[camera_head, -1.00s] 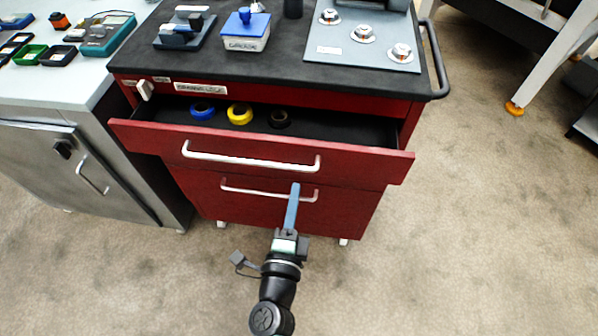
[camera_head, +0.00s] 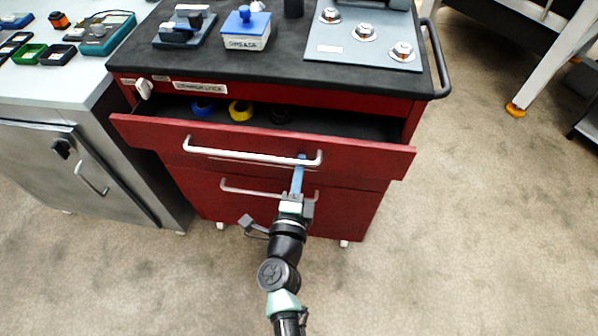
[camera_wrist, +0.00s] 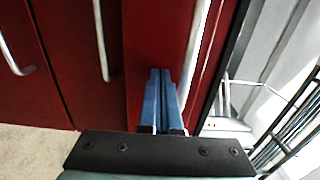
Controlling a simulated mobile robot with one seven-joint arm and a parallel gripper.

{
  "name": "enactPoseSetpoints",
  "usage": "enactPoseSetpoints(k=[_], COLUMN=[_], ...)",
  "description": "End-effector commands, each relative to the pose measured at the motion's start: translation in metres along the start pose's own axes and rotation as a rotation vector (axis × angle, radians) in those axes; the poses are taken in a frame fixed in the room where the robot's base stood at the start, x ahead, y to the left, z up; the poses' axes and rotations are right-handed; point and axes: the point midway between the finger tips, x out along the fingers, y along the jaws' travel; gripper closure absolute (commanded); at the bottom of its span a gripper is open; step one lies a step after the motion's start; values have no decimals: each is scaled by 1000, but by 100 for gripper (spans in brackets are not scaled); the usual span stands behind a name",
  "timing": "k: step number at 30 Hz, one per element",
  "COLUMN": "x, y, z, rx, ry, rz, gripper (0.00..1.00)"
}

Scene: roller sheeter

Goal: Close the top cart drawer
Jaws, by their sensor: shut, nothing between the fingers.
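The top cart drawer (camera_head: 350,158) is red and stands part way out of the cart. A white bar handle (camera_head: 250,157) runs across its front, and this handle also shows in the wrist view (camera_wrist: 194,50). Blue, yellow and black rolls (camera_head: 240,111) lie inside, partly hidden by the cart top. My gripper (camera_head: 301,157) has blue fingers, shut and empty. Its tips are at the drawer front by the handle's right end. In the wrist view the fingers (camera_wrist: 160,72) lie beside the handle, over the red front; they look to touch it, though contact itself is hidden.
A lower drawer (camera_head: 240,210) with its own handle is shut. The black cart top (camera_head: 280,75) carries a grease box (camera_head: 246,30) and a plate with knobs (camera_head: 365,40). A grey cabinet (camera_head: 60,165) stands at left. Open floor (camera_head: 490,220) lies to the right.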

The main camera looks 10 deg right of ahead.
Motion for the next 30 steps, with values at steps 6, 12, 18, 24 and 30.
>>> enactPoseSetpoints(k=[6,12,18,24,30], x=[45,68,72,72,72], y=[0,0,-3,-4,-4], z=[0,-1,0,-1,-2], rx=[2,0,1,2,2], ry=[2,1,0,0,0], rz=[-5,-2,-3,-5,-5], gripper=[100,100,100,100,100])
